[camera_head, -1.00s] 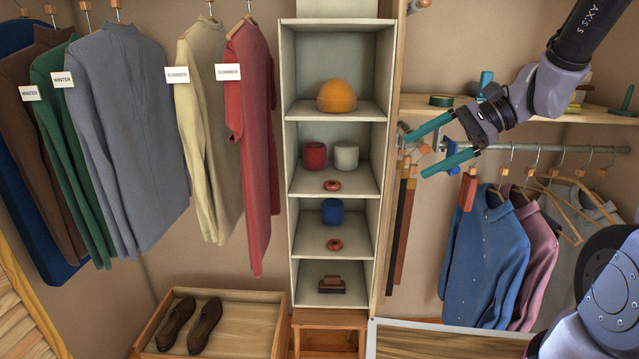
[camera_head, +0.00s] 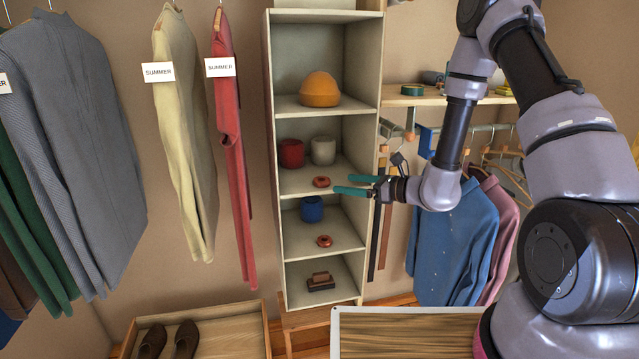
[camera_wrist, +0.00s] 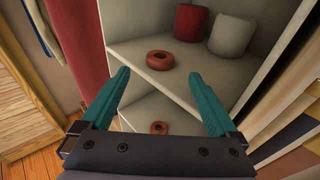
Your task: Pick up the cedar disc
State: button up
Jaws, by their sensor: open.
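Two small reddish-brown ring-shaped discs lie flat in the hanging shelf unit (camera_head: 270,150); I cannot tell by looks which is the cedar disc. The upper disc (camera_head: 321,182) is on the shelf with a red roll (camera_head: 291,153) and a white roll (camera_head: 323,150). The lower disc (camera_head: 324,241) is one shelf down, by a blue roll (camera_head: 311,209). My gripper (camera_head: 343,184) is open and empty, pointing left, just right of the upper disc in the picture. In the wrist view the upper disc (camera_wrist: 159,60) appears beyond and between the fingertips (camera_wrist: 160,84); the lower disc (camera_wrist: 159,128) shows between the fingers.
An orange beanie (camera_head: 319,90) sits one shelf above, and a brush (camera_head: 320,281) on the bottom shelf. The shelf unit's side walls and boards bound each cubby. A red garment (camera_head: 232,150) hangs left; a blue shirt (camera_head: 450,240) hangs right, behind my arm.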

aim_at(318, 179)
jog(key=x, duration=0.7)
jog(key=shift+w+a+r, duration=0.15)
jog(key=shift+w+a, duration=0.1)
jog(key=c, duration=1.4)
